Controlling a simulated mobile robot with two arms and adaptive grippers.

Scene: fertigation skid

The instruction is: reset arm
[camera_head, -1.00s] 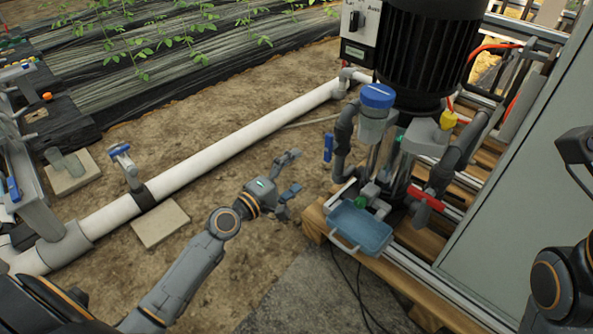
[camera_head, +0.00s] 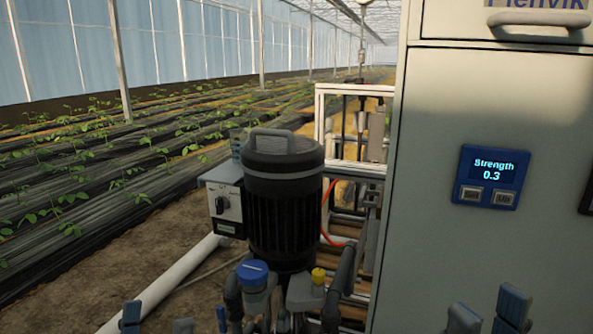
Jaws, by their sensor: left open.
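My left gripper (camera_head: 157,321) shows only as blue-and-grey fingertips at the bottom edge, left of the pump. The tips stand apart with nothing between them. My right gripper (camera_head: 488,312) shows at the bottom right, in front of the grey cabinet (camera_head: 440,190). Its two blue-grey fingertips point up with a gap between them and hold nothing that I can see. Both arms and the rest of both grippers are below the picture.
The black pump motor (camera_head: 283,205) stands in the middle, with a blue-capped filter (camera_head: 252,275) below it. The cabinet's blue display (camera_head: 491,177) reads "Strength 0.3". A white pipe (camera_head: 170,280) runs along the ground at left. Plant rows (camera_head: 90,190) lie beyond.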

